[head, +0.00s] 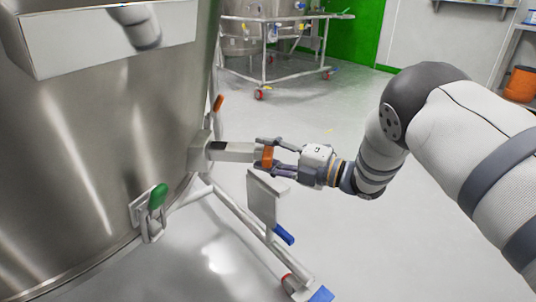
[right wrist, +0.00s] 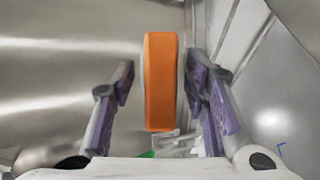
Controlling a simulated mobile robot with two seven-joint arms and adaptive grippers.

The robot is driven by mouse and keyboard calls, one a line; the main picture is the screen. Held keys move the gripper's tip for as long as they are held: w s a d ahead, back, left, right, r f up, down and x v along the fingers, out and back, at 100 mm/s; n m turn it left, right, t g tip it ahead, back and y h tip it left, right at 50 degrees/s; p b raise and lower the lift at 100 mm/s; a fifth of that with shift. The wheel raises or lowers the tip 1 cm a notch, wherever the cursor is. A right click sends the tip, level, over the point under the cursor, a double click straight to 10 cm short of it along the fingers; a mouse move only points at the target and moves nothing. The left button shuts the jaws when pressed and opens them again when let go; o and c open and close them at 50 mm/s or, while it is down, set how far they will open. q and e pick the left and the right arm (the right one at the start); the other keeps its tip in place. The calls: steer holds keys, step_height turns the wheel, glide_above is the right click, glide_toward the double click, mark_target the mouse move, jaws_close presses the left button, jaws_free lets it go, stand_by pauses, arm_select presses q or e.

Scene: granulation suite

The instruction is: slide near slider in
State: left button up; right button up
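The near slider is a flat metal bar (head: 232,152) that sticks out to the right from the side of a big steel vessel (head: 90,150). Its outer end is an orange block (head: 267,157), which also shows upright in the middle of the right wrist view (right wrist: 161,82). My right gripper (head: 273,157) is at this end, with one finger on each side of the orange block. In the right wrist view its fingers (right wrist: 160,95) are apart. A clear gap shows on the left of the block and a narrower one on the right. My left gripper is not in view.
A green-handled latch (head: 157,197) is on the vessel's lower side. A smaller orange handle (head: 218,103) is farther along it. Below my gripper is a frame with a metal plate (head: 265,200) and castors. The floor (head: 400,240) to the right is clear.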

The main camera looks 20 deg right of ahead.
jaws_close()
steer(key=w+a, duration=0.1)
steer(key=a, duration=0.1)
steer(key=w+a, duration=0.1)
steer(key=a, duration=0.2)
steer(key=w+a, duration=0.1)
steer(key=a, duration=0.1)
steer(key=shift+w+a, duration=0.3)
steer(key=shift+r, duration=0.1)
steer(key=shift+a, duration=0.1)
steer(key=shift+o, duration=0.6)
jaws_free()
steer(key=shift+a, duration=0.15)
